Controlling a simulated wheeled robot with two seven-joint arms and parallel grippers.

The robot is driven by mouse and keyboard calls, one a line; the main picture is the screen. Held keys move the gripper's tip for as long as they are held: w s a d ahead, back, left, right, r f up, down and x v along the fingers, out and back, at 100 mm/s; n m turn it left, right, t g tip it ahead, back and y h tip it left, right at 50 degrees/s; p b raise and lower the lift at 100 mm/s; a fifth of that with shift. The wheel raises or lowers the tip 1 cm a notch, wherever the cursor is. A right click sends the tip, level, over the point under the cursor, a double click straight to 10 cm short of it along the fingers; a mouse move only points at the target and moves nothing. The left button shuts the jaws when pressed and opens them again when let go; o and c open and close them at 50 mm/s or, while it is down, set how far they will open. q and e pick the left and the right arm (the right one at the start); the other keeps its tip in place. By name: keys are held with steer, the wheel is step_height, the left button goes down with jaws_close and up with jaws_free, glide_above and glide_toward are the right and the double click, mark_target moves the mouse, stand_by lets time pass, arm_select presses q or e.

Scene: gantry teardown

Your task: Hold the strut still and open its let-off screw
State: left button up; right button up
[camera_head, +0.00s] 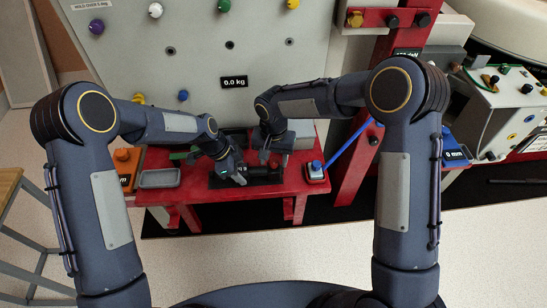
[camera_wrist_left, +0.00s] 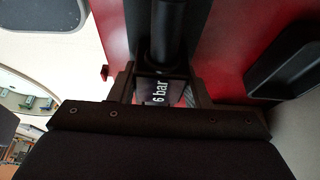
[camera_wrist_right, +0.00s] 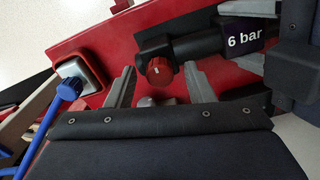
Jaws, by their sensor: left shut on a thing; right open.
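The strut is a black cylinder (camera_head: 262,172) lying on the red bench, with a "6 bar" readout on it; it also shows in the left wrist view (camera_wrist_left: 163,30) and right wrist view (camera_wrist_right: 196,45). Its let-off screw (camera_wrist_right: 159,71) is a red knob with a white mark at the strut's end. My left gripper (camera_head: 238,176) is shut on the strut at the readout; its jaws flank the label in the left wrist view (camera_wrist_left: 168,88). My right gripper (camera_head: 270,158) is open, with its fingers on either side of the red knob in the right wrist view (camera_wrist_right: 160,86), apart from it.
The red bench (camera_head: 215,205) carries a grey tray (camera_head: 160,178) and an orange box (camera_head: 126,165) on the left. A grey panel with a "0.0 kg" display (camera_head: 234,82) rises behind.

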steer(key=c, duration=1)
steer(key=n, duration=0.4)
steer(key=shift+n, duration=0.4)
steer(key=n, duration=0.4)
steer(key=shift+n, duration=0.3)
steer(key=n, duration=0.4)
steer(key=shift+n, duration=2.3)
